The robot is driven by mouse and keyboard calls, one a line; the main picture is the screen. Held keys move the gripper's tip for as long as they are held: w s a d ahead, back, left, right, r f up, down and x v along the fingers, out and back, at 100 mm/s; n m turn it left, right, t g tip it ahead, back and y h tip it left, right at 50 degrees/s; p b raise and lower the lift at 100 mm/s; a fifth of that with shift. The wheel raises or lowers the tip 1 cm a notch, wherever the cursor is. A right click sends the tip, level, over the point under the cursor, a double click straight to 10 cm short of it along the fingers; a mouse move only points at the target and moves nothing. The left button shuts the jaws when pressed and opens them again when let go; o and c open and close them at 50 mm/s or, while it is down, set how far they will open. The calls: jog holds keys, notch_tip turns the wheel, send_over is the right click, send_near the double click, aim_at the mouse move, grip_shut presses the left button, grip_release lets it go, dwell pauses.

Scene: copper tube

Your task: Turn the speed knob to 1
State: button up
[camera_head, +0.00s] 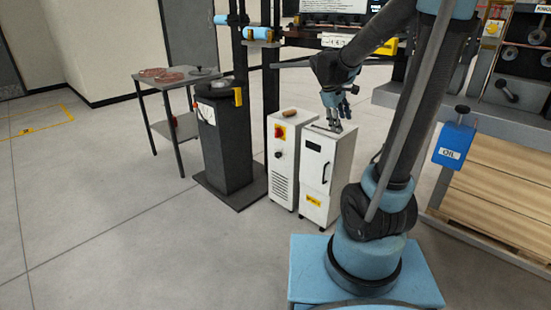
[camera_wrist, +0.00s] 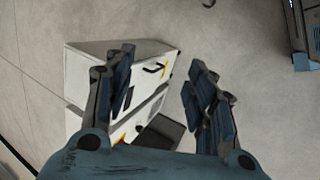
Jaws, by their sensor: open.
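Two white cabinets stand side by side in the head view. The left cabinet (camera_head: 284,183) has a red switch on a yellow plate (camera_head: 279,131) and a small dark knob (camera_head: 278,154) below it. I cannot read any speed marks, so I cannot tell which control is the speed knob. My gripper (camera_head: 335,116) is open and empty, above the right cabinet (camera_head: 316,190). In the wrist view the open fingers of my gripper (camera_wrist: 160,65) stand apart over the cabinets. A red and yellow patch (camera_wrist: 120,138) shows partly behind the left finger. The dark knob is not clear there.
A brown object (camera_head: 289,113) lies on the left cabinet. A dark pedestal (camera_head: 223,145) stands left of the cabinets, and a small table (camera_head: 174,80) with copper-coloured coils is farther left.

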jog(key=w+a+f+n+t+h, duration=0.2)
jog(key=w+a+f+n, duration=0.35)
jog(key=w+a, duration=0.5)
jog(key=w+a+f+n+t+h, duration=0.1)
jog(key=w+a+f+n, duration=0.45)
jog(key=w, duration=0.75)
jog(key=w+a+f+n+t, duration=0.2)
jog(key=w+a+f, duration=0.2)
jog(key=a+f, duration=0.65)
jog(key=n+t+h, duration=0.1)
jog(key=n+t, duration=0.1)
jog(key=n, duration=0.3)
send_near(276, 155)
jog(key=x, duration=0.9)
jog(key=shift+w+d, duration=0.25)
jog(key=c, duration=1.1)
